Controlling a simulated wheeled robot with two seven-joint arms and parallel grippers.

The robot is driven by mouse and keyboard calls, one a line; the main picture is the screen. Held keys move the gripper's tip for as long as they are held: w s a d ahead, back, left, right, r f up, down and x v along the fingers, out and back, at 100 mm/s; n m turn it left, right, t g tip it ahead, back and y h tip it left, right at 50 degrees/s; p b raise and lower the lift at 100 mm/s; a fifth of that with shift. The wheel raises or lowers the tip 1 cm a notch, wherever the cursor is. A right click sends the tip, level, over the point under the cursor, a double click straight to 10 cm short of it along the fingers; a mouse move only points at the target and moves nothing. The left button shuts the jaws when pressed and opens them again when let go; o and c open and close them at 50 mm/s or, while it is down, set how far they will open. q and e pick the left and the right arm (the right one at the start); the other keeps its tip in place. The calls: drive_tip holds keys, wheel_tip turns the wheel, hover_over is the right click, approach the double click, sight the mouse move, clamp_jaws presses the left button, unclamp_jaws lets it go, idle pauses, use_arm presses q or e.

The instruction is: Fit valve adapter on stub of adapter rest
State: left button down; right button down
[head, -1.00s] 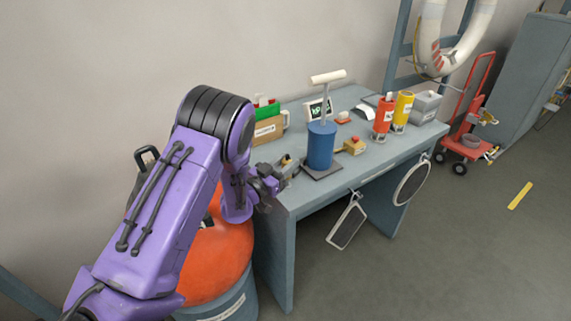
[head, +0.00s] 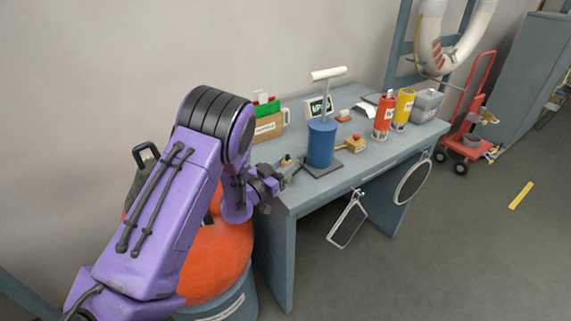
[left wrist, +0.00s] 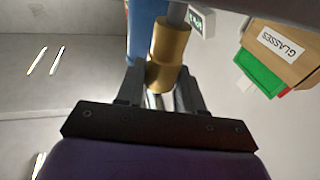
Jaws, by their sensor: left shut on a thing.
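A brass cylinder, which looks like the valve adapter (left wrist: 170,52), is between the fingers of my left gripper (left wrist: 160,92) in the left wrist view. The gripper is shut on it. A grey post (left wrist: 176,14), perhaps the stub of the adapter rest, shows just beyond the brass cylinder; whether it is inside it or only in line with it I cannot tell. In the head view my left gripper (head: 286,173) is at the table's near left end, and the adapter is a small brass spot (head: 287,160) there, partly hidden. My right gripper is not in view.
On the table (head: 375,170) a blue hand pump (head: 322,147) stands close right of the gripper. A cardboard glasses box (head: 268,127) is behind.

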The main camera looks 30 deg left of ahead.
use_arm(q)
drive_tip(key=shift+f+b, duration=0.9)
drive_tip(key=shift+f, duration=0.15)
drive_tip(key=c, duration=0.6)
unclamp_jaws()
drive_tip(key=shift+s, duration=0.1)
drive_tip(key=s+b, duration=0.1)
drive_tip(key=s, duration=0.2)
drive_tip(key=s+a+b, duration=0.1)
drive_tip(key=s, duration=0.2)
drive_tip(key=s+f+b, duration=0.1)
drive_tip(key=s, duration=0.3)
drive_tip(key=shift+s+a+b, duration=0.1)
drive_tip(key=shift+a+b, duration=0.1)
drive_tip(key=shift+b, duration=0.15)
drive_tip(key=shift+f, duration=0.15)
